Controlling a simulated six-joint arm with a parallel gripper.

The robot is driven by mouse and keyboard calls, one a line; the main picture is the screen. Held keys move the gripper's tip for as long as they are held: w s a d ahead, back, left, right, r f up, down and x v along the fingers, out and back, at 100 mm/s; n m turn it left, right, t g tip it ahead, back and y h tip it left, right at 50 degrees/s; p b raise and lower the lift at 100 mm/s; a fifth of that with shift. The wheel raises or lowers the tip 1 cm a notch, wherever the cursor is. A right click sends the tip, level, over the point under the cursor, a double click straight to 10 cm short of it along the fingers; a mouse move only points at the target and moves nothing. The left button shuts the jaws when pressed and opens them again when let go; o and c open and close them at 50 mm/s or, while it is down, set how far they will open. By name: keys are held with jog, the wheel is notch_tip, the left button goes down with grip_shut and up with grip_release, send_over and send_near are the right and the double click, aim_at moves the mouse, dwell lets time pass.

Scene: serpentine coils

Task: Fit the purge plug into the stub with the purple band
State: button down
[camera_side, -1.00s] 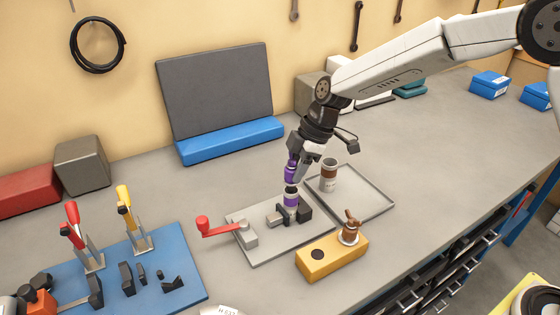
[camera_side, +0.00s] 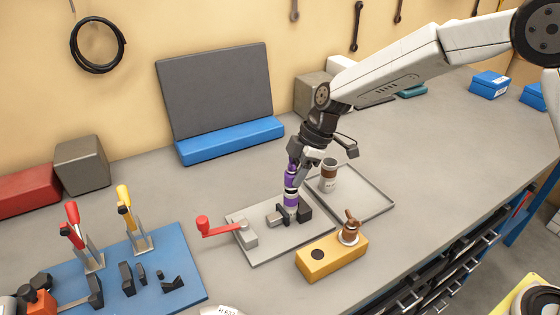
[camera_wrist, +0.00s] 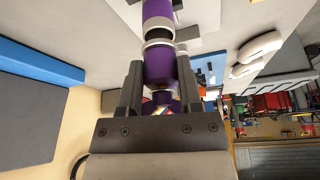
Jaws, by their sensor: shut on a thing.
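The purge plug (camera_side: 291,174) is purple with a pale collar and is upright in my gripper (camera_side: 293,165). The stub with the purple band (camera_side: 291,200) stands upright in a dark clamp on the grey plate, directly under the plug. In the wrist view, the fingers of my gripper (camera_wrist: 160,72) are shut on both sides of the plug (camera_wrist: 159,66). The stub (camera_wrist: 157,12) shows beyond it, with part of its dark mouth visible at the plug's collar. I cannot tell whether the plug's tip is inside the mouth.
The grey plate (camera_side: 262,254) carries a red-handled crank (camera_side: 215,229). A brown-banded stub (camera_side: 328,176) stands in a tray (camera_side: 370,205) to the right. A brown plug (camera_side: 350,228) sits on a yellow block (camera_side: 325,262) in front. Toggle clamps stand on a blue board (camera_side: 185,287) at left.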

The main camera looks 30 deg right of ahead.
jog(key=shift+f, duration=0.55)
jog(key=shift+c, duration=1)
grip_release()
jog(key=v, duration=0.7)
jog(key=shift+d+r, duration=0.2)
jog(key=shift+r, duration=0.15)
jog(key=s+d+f+m+h, duration=0.2)
jog(key=s+d+f+m, duration=0.2)
jog(key=s, duration=0.6)
jog(key=s+d+f+m+t+h, duration=0.1)
jog(key=s+d+f+m, duration=0.3)
jog(key=s+d+m, duration=0.5)
jog(key=shift+s+d+m+h, duration=0.3)
jog(key=shift+s+m+h, duration=0.25)
jog(key=shift+m, duration=0.45)
